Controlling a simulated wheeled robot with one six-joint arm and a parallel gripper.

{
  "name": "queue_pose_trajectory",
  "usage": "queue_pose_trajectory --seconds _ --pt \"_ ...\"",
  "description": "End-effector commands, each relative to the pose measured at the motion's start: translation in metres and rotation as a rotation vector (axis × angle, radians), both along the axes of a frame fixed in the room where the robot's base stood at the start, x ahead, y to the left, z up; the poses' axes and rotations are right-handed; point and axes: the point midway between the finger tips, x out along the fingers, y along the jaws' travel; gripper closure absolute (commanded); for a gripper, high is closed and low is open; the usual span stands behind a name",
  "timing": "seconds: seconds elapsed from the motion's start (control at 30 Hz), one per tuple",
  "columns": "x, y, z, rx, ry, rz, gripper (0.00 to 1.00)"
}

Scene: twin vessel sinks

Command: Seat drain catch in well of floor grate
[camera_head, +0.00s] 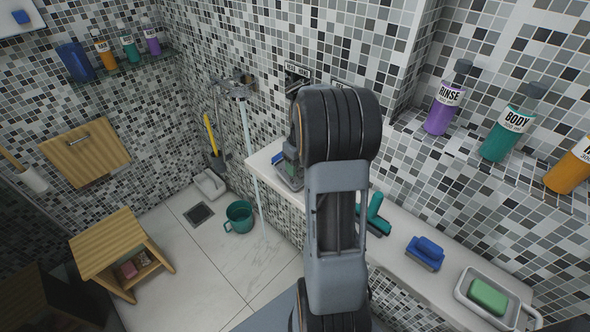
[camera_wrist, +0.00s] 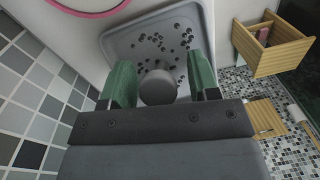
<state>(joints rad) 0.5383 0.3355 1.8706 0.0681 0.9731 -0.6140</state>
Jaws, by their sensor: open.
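In the wrist view a grey round knob (camera_wrist: 157,88), seemingly the drain catch's, stands over a grey rounded-corner tray (camera_wrist: 122,42) with many dark spots. I cannot tell whether the spots are holes or bits, or whether knob and tray are one piece. My gripper (camera_wrist: 160,82) is open, its green fingers on either side of the knob, with a gap at the right finger. In the head view the gripper (camera_head: 291,157) is mostly hidden behind my arm, over the grey tray (camera_head: 287,180) on the ledge. The dark square floor grate (camera_head: 198,215) lies in the pale floor at left.
A teal bucket (camera_head: 239,216) stands close right of the grate. A wooden stool (camera_head: 121,252) is left of it. The ledge (camera_head: 410,227) also holds a teal tool (camera_head: 376,214), a blue brush (camera_head: 425,253) and a soap dish (camera_head: 465,290).

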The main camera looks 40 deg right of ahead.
Motion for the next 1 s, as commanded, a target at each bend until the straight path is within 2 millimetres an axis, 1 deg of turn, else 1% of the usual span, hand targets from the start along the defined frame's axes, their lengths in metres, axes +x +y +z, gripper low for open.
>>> queue_pose_trajectory --seconds 0.2,0.77,1.0 --pt "0.0001 0.0 -0.0002 0.0 0.0 0.0 0.46" --pt "0.0001 -0.0001 0.0002 0.0 0.0 0.0 0.99" --pt "0.0001 -0.0001 0.0007 0.0 -0.001 0.0 1.0"
